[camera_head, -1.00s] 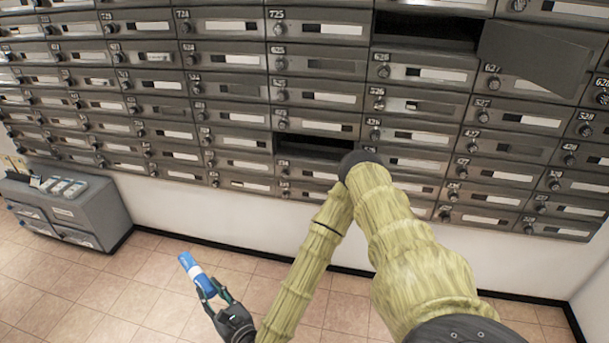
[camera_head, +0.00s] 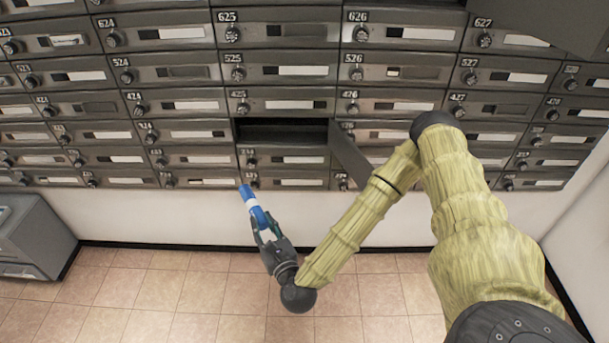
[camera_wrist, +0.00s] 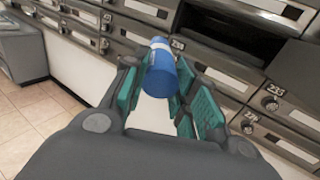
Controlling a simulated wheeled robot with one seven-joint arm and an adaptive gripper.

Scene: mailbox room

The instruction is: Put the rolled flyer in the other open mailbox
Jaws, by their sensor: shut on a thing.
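The rolled flyer (camera_head: 250,204), blue with a white band, is held in my gripper (camera_head: 266,230) and points up toward the mailbox wall. In the wrist view the flyer (camera_wrist: 162,72) sits between the teal finger pads of my gripper (camera_wrist: 168,95), its blue end facing away. An open mailbox (camera_head: 282,133) shows as a dark slot in the lower rows, up from the flyer and slightly right. Its door (camera_head: 352,158) is swung out on the right side. The opening (camera_wrist: 238,32) also shows in the wrist view, right of the flyer. The flyer is outside it.
Shut mailboxes with knobs and labels surround the opening. Another swung-out door (camera_head: 555,22) shows at the top right; its opening is not in view. A grey cabinet (camera_head: 35,235) stands at the left. The tiled floor (camera_head: 190,290) below is clear.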

